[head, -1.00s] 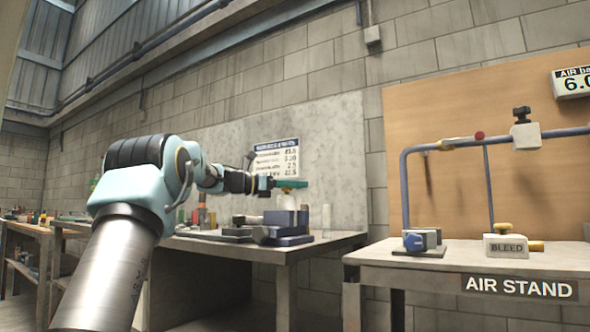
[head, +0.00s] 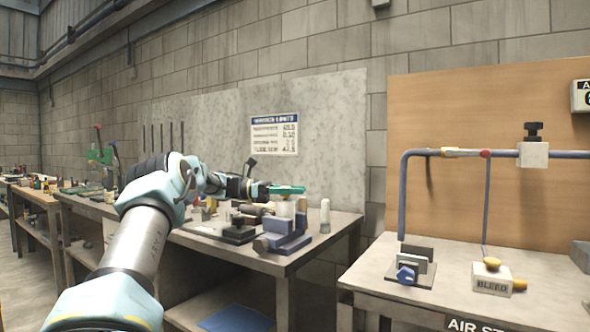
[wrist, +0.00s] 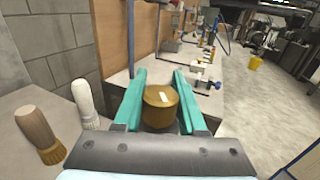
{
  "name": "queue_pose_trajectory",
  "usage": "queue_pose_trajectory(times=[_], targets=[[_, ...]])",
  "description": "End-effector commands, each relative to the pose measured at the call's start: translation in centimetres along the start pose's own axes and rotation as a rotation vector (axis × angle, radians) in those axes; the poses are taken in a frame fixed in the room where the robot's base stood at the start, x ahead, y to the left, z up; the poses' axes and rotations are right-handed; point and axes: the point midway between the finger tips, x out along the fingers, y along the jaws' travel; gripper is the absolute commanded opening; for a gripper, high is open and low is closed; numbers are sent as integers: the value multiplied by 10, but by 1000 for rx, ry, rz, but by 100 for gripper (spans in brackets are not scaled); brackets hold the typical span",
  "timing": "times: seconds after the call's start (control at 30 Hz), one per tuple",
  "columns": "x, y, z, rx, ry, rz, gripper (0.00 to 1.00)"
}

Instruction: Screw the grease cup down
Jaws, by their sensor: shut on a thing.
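The grease cup is a round brass-coloured cap with a pale mark on top, seen from above in the wrist view (wrist: 160,106). My gripper (wrist: 161,75) has its two green fingers on either side of the cap, shut on it. In the head view my gripper (head: 288,189) is above a blue fixture (head: 292,236) on the workbench. A pale body shows just under the fingers there. The threads and the cup's seat are hidden, so I cannot tell how far down it sits.
Two brushes, one wooden-handled (wrist: 36,132) and one white-handled (wrist: 85,100), stand left of the gripper in the wrist view. A dark block (head: 238,228) lies left of the fixture. The air stand table (head: 380,285), with its blue pipe, is to the right, across a gap.

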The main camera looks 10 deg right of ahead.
Motion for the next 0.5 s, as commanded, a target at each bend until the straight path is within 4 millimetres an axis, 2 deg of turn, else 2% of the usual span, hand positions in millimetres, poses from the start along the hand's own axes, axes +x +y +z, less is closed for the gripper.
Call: queue_pose_trajectory(times=[0.03, 0.5], targets=[[0, 0, 8, -6, -1, -24, 0], [0, -5, 2, -5, 1, -190, 0]])
